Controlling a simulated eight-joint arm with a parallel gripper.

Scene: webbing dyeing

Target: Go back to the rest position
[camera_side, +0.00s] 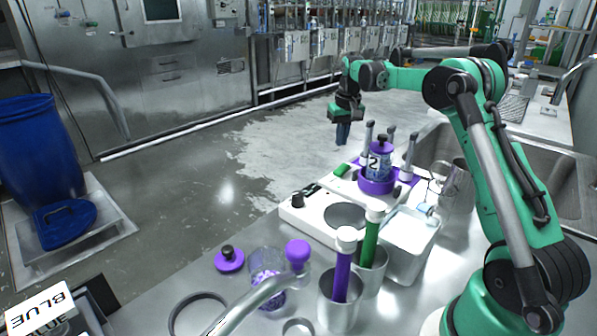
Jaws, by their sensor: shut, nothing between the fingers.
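My gripper (343,133) hangs at the end of my green arm, pointing down. It is shut and empty, in the air beyond the far edge of the bench as the picture shows it. A jar marked "2" (379,163) with a dark knobbed lid sits in a purple ring holder on the white apparatus. The jar is to the right of and below my gripper, apart from it.
Grey-capped posts (408,157) stand around the jar. Metal beakers (340,300) hold a purple and a green tube. A glass jar with purple bits (268,285) and a purple lid (229,259) are at the front. A sink (545,165) lies right; a blue barrel (38,150) stands left.

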